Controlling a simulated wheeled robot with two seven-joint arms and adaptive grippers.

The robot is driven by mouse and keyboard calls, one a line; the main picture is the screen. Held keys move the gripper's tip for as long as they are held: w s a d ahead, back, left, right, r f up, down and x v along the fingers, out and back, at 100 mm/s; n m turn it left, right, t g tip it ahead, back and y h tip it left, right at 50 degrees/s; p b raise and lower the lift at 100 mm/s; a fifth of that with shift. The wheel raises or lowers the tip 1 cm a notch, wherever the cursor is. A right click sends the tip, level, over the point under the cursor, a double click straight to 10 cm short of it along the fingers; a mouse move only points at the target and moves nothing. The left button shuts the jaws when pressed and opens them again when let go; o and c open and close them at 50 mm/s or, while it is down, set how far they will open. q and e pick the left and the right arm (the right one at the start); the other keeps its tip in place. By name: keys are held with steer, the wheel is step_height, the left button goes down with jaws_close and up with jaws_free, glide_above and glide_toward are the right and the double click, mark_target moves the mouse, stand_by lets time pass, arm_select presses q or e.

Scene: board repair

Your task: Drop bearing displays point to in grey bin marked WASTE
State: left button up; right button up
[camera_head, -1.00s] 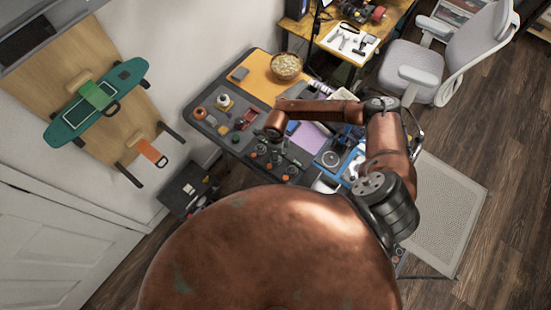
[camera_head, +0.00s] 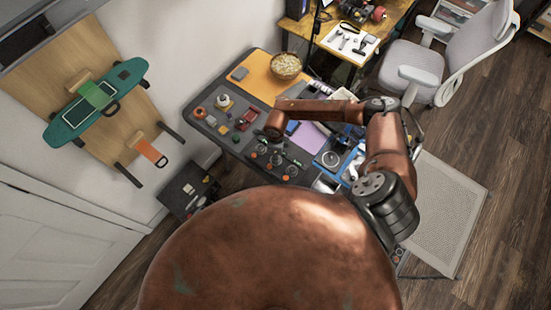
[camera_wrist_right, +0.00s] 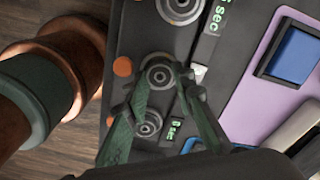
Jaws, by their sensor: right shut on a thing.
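In the right wrist view my right gripper (camera_wrist_right: 158,85) has its green fingers on both sides of a round metal bearing (camera_wrist_right: 158,73) and is shut on it, low over the dark test panel (camera_wrist_right: 150,28). A second bearing (camera_wrist_right: 148,124) shows between the fingers nearer the palm, and a third bearing (camera_wrist_right: 180,6) sits at the top edge. One display (camera_wrist_right: 217,17) reads about "5sec"; another display (camera_wrist_right: 176,129) reads about "0sec". The middle display is not clearly visible. No WASTE marking is readable. My left gripper is not in view.
The crowded workbench (camera_head: 212,130) holds a popcorn bowl (camera_head: 286,66), a lilac mat (camera_head: 309,136) and a blue tray (camera_head: 327,160). A dark box (camera_head: 187,190) stands on the floor beside it. A grey chair (camera_head: 415,72) stands to the right.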

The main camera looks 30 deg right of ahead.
steer(key=shift+r, duration=0.1)
steer(key=shift+r+p, duration=1.65)
steer(key=shift+r, duration=0.8)
